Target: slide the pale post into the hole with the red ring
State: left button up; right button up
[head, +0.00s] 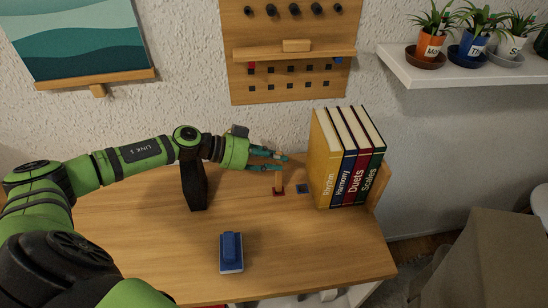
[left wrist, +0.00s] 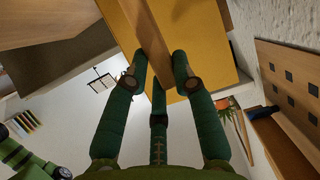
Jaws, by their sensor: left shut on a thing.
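My left gripper (head: 282,162) is shut on the pale post (left wrist: 150,35), beside the yellow book. In the head view the post (head: 279,181) stands upright below the fingers, its lower end at a small red square base on the desk; I cannot tell whether it touches the base. In the left wrist view the fingers (left wrist: 158,75) close on both sides of the post. The hole with the red ring (head: 252,67) is at the upper left of the lower hole rows on the wooden wall board (head: 290,88). My right gripper is not in view.
Several upright books (head: 346,160) stand close to the right of the gripper. A blue square (head: 303,188) lies beside the red base. A blue box-like object (head: 231,252) sits at the desk's front. A ledge (head: 285,54) crosses the board above the holes. A plant shelf (head: 450,68) is at right.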

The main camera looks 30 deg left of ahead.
pick_arm(q)
jog(key=shift+f+p, duration=0.15)
jog(key=shift+p, duration=0.65)
dwell(0.9)
jog(key=shift+f+b, duration=0.55)
jog(key=shift+f, duration=0.6)
dwell(0.9)
jog(key=o, duration=1)
jog(key=shift+r, duration=0.1)
jog(key=shift+r+p, duration=2.95)
jog(key=shift+p, duration=0.45)
